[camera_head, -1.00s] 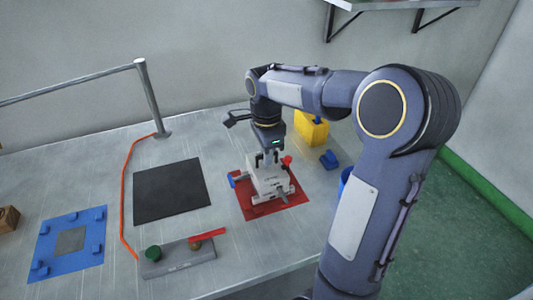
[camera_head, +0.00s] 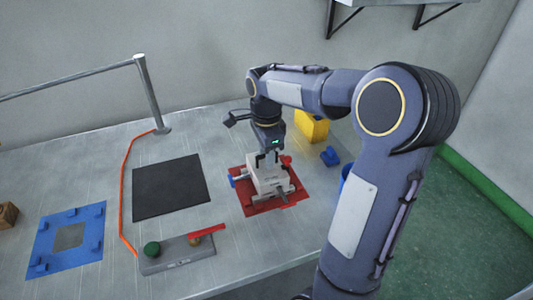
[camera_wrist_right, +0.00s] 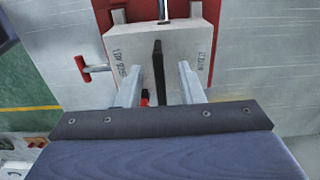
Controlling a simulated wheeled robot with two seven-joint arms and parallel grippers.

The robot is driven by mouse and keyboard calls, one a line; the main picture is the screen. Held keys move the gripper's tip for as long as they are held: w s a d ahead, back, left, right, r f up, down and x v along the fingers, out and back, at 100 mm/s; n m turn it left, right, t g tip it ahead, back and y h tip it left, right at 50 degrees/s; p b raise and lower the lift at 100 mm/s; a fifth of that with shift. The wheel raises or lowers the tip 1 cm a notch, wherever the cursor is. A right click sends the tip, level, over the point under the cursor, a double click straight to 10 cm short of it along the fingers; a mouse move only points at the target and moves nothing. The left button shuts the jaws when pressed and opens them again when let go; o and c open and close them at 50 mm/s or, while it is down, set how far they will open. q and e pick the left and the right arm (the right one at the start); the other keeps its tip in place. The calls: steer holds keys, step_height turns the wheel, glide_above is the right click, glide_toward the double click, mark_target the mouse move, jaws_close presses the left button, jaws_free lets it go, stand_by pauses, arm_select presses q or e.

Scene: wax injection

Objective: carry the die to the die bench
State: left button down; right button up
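The die, a pale grey block (camera_head: 270,180) with side handles, one blue-ended and one red-ended, sits on a red mat (camera_head: 248,206) on the metal table. In the right wrist view the die (camera_wrist_right: 120,45) has lettering on its face and a black upright bar in its middle. My right gripper (camera_head: 268,160) is directly above the die, pointing down. In the right wrist view its two fingers (camera_wrist_right: 160,85) stand apart, one on each side of the black bar, with gaps visible. My left gripper is not in view. Which surface is the die bench is not marked.
A black square mat (camera_head: 171,187) lies left of the die, and a blue mat with raised blocks (camera_head: 90,250) farther left. A control box (camera_head: 178,256) with a green button is in front. A yellow container (camera_head: 312,125) and blue piece (camera_head: 330,156) lie behind right. An orange cord (camera_head: 122,205) crosses the table.

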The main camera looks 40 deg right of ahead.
steer(key=shift+f, duration=0.15)
step_height(320, 180, up, 8)
steer(key=shift+r+p, duration=0.1)
steer(key=shift+p, duration=0.25)
stand_by(0.5)
